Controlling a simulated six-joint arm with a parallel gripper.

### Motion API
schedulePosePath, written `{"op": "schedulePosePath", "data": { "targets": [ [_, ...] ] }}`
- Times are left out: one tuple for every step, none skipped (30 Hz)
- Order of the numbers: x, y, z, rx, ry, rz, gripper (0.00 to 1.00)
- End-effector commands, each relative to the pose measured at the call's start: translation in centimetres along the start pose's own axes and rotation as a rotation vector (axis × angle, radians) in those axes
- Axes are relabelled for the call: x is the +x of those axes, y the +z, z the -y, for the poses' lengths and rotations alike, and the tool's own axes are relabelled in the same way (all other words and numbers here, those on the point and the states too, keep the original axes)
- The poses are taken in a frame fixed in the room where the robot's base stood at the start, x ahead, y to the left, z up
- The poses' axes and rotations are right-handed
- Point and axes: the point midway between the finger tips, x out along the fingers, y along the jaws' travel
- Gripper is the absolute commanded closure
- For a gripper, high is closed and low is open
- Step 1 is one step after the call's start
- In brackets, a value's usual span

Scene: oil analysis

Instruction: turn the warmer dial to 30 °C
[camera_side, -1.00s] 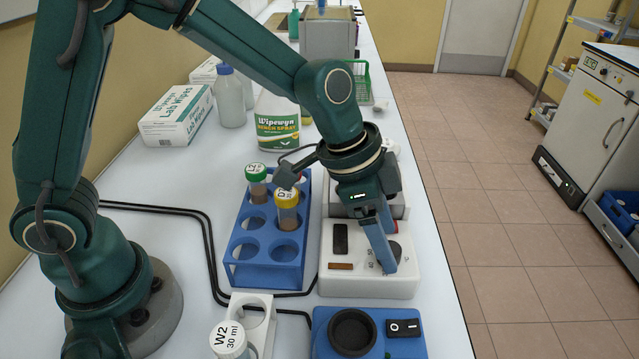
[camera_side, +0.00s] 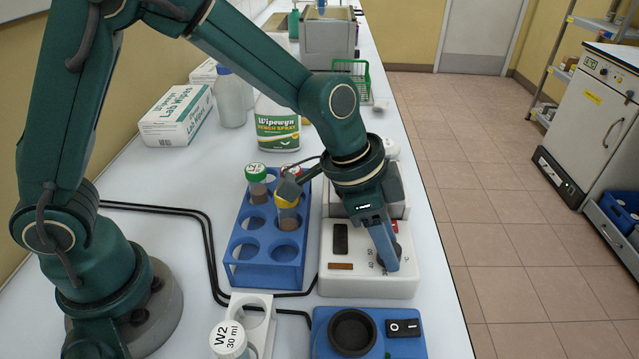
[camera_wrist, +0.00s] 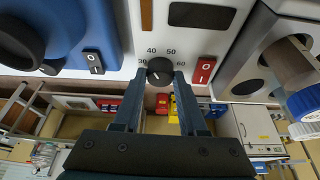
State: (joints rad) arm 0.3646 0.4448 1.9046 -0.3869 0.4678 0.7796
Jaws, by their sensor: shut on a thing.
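The warmer (camera_side: 335,285) is a white box on the bench, with a black window and a brown strip on its top. Its dark round dial (camera_wrist: 160,72) sits among printed marks 30, 40, 50 and 60 in the wrist view. A small light mark shows on the dial, but I cannot read its setting for certain. My gripper (camera_wrist: 157,76) is shut on the dial, with one finger on each side. In the side view, my gripper (camera_side: 390,262) points down at the warmer and partly hides the dial (camera_side: 398,248).
A blue rack (camera_side: 240,272) with several capped vials stands left of the warmer. A blue device (camera_side: 330,330) with a black cup and rocker switch is in front. The warmer's red switch (camera_wrist: 204,70) is close beside the dial. A white holder (camera_side: 262,330) stands front left.

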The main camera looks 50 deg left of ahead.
Motion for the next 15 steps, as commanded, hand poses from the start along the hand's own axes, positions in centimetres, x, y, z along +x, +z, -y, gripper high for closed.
{"op": "schedulePosePath", "data": {
  "targets": [
    [-0.05,-0.06,0.03,-0.016,-0.009,-0.002,1.00],
    [-0.05,-0.05,0.01,-0.028,-0.015,-0.002,1.00],
    [-0.05,-0.06,-0.03,-0.048,-0.022,-0.002,1.00],
    [-0.05,-0.06,-0.06,-0.064,-0.029,-0.002,1.00],
    [-0.05,-0.08,-0.08,-0.083,-0.036,-0.002,1.00],
    [-0.06,-0.09,-0.08,-0.108,-0.047,-0.003,1.00],
    [-0.06,-0.10,-0.08,-0.128,-0.056,-0.003,1.00],
    [-0.06,-0.13,-0.10,-0.148,-0.065,-0.004,1.00],
    [-0.06,-0.15,-0.14,-0.177,-0.078,-0.004,1.00],
    [-0.06,-0.15,-0.16,-0.199,-0.087,-0.004,1.00],
    [-0.06,-0.15,-0.17,-0.222,-0.097,-0.004,1.00],
    [-0.06,-0.16,-0.20,-0.254,-0.110,-0.004,1.00],
    [-0.06,-0.19,-0.22,-0.278,-0.120,-0.004,1.00],
    [-0.06,-0.20,-0.23,-0.301,-0.130,-0.005,1.00],
    [-0.05,-0.21,-0.25,-0.335,-0.143,-0.005,1.00]
  ]
}}
